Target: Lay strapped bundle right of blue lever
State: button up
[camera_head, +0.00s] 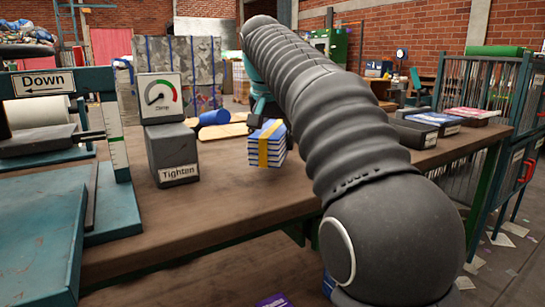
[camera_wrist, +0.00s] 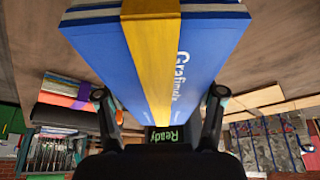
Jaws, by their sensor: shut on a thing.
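The strapped bundle (camera_head: 268,145) is a stack of blue-and-white booklets with a yellow band. It appears held just above the wooden workbench (camera_head: 225,205), right of the Tighten box. In the wrist view the bundle (camera_wrist: 200,45) fills the top middle. My gripper (camera_wrist: 160,98) has a dark finger on each side of it and is shut on it. In the head view my arm hides most of the gripper. A blue cylinder (camera_head: 213,118) lies left of and behind the bundle; I cannot tell whether it is the blue lever.
The dark Tighten box (camera_head: 172,152) with a dial gauge (camera_head: 160,98) on top stands left of the bundle. A teal machine with a Down sign (camera_head: 42,82) fills the left. Dark trays (camera_head: 413,133) stand at the right. Bare bench lies in front of the bundle.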

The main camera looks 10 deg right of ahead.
aim_at(271, 131)
jog(key=shift+f+b, duration=0.85)
jog(key=shift+f, duration=1.15)
jog(key=shift+r, duration=0.1)
jog(key=o, duration=1.8)
jog(key=shift+c, duration=0.2)
jog(key=p+v, duration=0.4)
jog(key=v, duration=0.8)
